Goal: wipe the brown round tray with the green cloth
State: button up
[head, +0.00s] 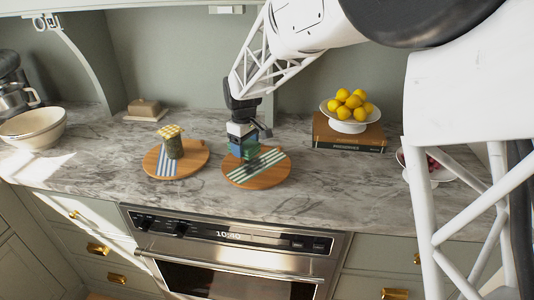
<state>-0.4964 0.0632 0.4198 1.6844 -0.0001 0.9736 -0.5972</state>
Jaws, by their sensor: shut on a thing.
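A brown round tray (270,179) lies on the counter near the middle of the head view. A green cloth with white stripes (266,163) lies across it on a diagonal. My gripper (243,153) points down over the back left part of this tray and is shut on the green cloth, low over the tray. The fingertips and the gripped part are small and partly hidden. A second brown round tray (193,165) lies to the left, with a blue-striped cloth (167,164) and a jar with a checked yellow top (171,141) on it.
A white bowl of lemons (347,109) stands on brown books (348,134) at the back right. A butter dish (144,109) and a cream bowl (34,127) are at the left. The counter's front edge is above the oven (229,236). Bare counter lies between the trays.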

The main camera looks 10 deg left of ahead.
jog(key=shift+n, duration=0.5)
jog(key=a, duration=0.2)
jog(key=w+a, duration=0.1)
jog(key=a, duration=0.1)
jog(key=shift+w+r, duration=0.1)
jog(key=shift+w, duration=0.1)
